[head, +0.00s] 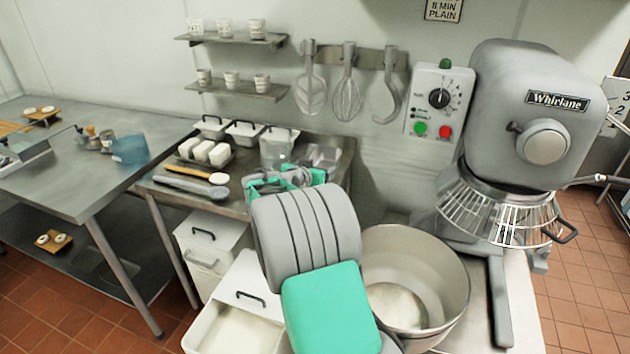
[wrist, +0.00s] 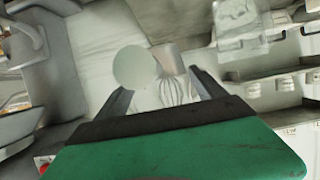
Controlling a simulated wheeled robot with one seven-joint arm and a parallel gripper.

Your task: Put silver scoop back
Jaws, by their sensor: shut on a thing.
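My gripper (head: 284,181) is over the back worktable in the head view, largely hidden behind my own arm. In the wrist view my gripper (wrist: 161,92) has its two dark fingers on either side of a pale round piece and a short grey cylinder. This looks like the silver scoop (wrist: 135,68), held between the fingers. In the head view only small grey bits show among the green gripper parts, so the scoop's shape and tilt cannot be told there.
A clear container (head: 280,148) and lidded tubs (head: 245,133) stand behind my gripper. An open white bin (head: 235,328) is below the worktable (head: 228,208). The mixer bowl (head: 445,275) and mixer (head: 530,110) are at right. A whisk (head: 347,98) hangs on the wall.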

